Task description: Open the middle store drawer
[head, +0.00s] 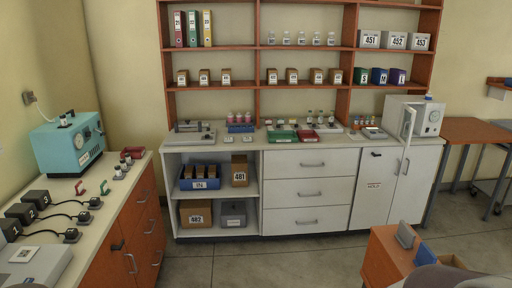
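A white bank of three stacked drawers stands under the back counter, between an open shelf unit and a white two-door cupboard. The middle drawer (285,190) is shut, its front flush with the top drawer (285,163) and the bottom drawer (285,221). Nothing stands against the drawer fronts. Neither of my grippers is in view.
Grey floor (270,262) in front of the drawers is clear. An orange unit (388,262) stands at the front right. An orange-fronted side bench (115,245) runs along the left. The cupboard (376,185) right of the drawers is shut.

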